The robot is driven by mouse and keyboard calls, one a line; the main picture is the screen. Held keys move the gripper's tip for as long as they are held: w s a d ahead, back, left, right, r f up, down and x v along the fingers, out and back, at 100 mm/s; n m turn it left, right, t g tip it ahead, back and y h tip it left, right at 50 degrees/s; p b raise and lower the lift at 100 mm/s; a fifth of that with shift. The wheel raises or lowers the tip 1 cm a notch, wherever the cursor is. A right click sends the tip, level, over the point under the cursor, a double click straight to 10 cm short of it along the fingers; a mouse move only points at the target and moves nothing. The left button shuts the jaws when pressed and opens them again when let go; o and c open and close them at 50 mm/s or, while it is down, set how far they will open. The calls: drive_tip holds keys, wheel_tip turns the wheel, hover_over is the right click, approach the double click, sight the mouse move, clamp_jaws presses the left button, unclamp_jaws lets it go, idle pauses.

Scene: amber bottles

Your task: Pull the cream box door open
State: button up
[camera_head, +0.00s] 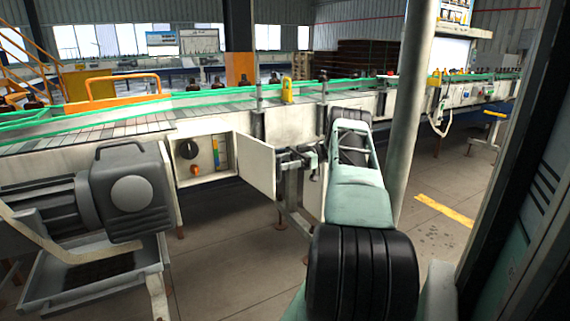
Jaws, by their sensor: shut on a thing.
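The cream box (178,181) is under the conveyor, left of centre. Its door (254,166) stands well open, swung out to the right on its right-hand side. Inside the box a black dial, an orange knob and coloured strips show. My arm reaches in from the lower right. My gripper (284,154) is at the right edge of the door and is shut on it. The exact contact is small and partly hidden, and I cannot make out a handle.
A grey motor unit (126,192) stands close on the left, above a metal tray (80,275). The conveyor (225,103) with green rails runs above the box. A grey post (412,100) rises right of my arm. Floor below the door is mostly clear.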

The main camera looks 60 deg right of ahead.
drive_tip(key=shift+w+r, duration=0.2)
drive_tip(key=shift+w, duration=0.05)
drive_tip(key=shift+c, duration=0.3)
wheel_tip(320, 180, up, 10)
drive_tip(key=shift+s, duration=0.25)
drive_tip(key=shift+f, duration=0.2)
drive_tip(key=shift+r, duration=0.1)
wheel_tip(320, 180, up, 10)
drive_tip(key=p, duration=1)
